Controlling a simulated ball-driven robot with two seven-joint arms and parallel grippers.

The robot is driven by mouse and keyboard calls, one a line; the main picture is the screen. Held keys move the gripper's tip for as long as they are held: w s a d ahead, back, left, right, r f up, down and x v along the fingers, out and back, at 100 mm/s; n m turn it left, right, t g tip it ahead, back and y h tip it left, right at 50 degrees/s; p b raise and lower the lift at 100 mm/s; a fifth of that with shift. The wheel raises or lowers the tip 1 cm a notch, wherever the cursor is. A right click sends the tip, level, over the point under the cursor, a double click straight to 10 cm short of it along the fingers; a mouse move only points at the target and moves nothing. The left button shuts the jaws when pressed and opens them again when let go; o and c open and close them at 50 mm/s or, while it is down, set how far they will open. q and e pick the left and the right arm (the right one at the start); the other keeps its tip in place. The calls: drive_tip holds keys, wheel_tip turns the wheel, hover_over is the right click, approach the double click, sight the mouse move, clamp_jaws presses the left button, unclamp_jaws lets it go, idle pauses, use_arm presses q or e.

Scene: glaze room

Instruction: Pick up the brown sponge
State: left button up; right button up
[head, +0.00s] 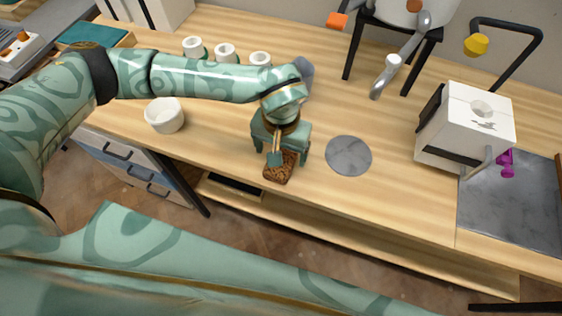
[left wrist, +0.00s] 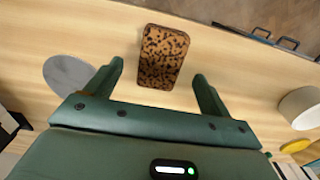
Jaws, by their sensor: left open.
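The brown sponge (head: 281,168) lies on the wooden counter near its front edge. It is a brown block with dark speckles. In the left wrist view the whole sponge (left wrist: 162,57) shows ahead of the fingertips, roughly centred between them. My left gripper (head: 281,158) is above the counter over the sponge, pointing down, and hides part of it in the head view. In the left wrist view my left gripper (left wrist: 158,75) is open, with its two green fingers apart and nothing between them. My right gripper is not in view.
A grey disc (head: 349,156) lies right of the sponge. A white bowl (head: 165,115) stands to the left, with several white cups (head: 225,53) behind. A white box-shaped device (head: 466,125) and a dark grey slab (head: 515,205) are at the right. The counter between disc and box is clear.

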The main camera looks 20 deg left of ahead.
use_arm(q)
wheel_tip(320, 180, down, 5)
drive_tip(key=shift+w+f+b, duration=0.1)
drive_tip(key=shift+b, duration=0.6)
drive_tip(key=c, duration=1.1)
drive_tip(key=shift+o, duration=0.2)
drive_tip(key=shift+r, duration=0.2)
